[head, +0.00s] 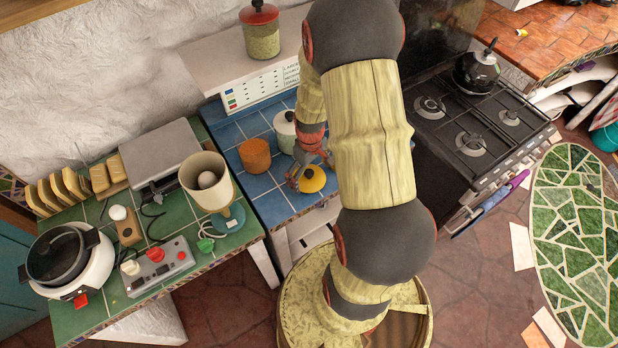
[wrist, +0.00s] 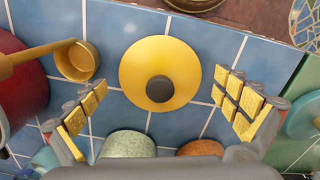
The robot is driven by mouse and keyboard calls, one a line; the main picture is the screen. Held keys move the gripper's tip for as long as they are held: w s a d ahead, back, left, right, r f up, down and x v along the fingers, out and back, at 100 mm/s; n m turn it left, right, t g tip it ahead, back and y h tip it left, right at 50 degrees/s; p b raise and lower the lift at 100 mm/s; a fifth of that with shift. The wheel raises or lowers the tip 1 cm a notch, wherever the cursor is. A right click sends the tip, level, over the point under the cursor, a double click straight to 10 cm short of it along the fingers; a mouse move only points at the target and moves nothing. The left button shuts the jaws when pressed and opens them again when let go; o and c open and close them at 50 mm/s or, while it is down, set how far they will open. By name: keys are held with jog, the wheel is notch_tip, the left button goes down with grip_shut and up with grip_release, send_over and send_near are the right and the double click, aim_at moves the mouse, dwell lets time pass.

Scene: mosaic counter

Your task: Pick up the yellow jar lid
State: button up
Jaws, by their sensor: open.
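The yellow jar lid (head: 313,180) has a dark round knob and lies on the blue tiled counter near its front edge. In the wrist view the lid (wrist: 160,60) lies flat, knob towards me, beyond and between my fingertips. My gripper (head: 308,171) is open above the lid. In the wrist view its yellow-padded fingers (wrist: 160,86) stand wide apart, one on each side, with nothing between the pads. My arm hides part of the counter to the right in the head view.
An orange-brown canister (head: 255,156) and a pale green jar (head: 285,128) stand close behind the lid. In the wrist view a small brass-coloured cup with a handle (wrist: 76,60) and a red round vessel (wrist: 18,85) are to the left. A black stove (head: 470,125) stands right.

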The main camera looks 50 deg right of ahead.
jog(key=shift+c, duration=1.1)
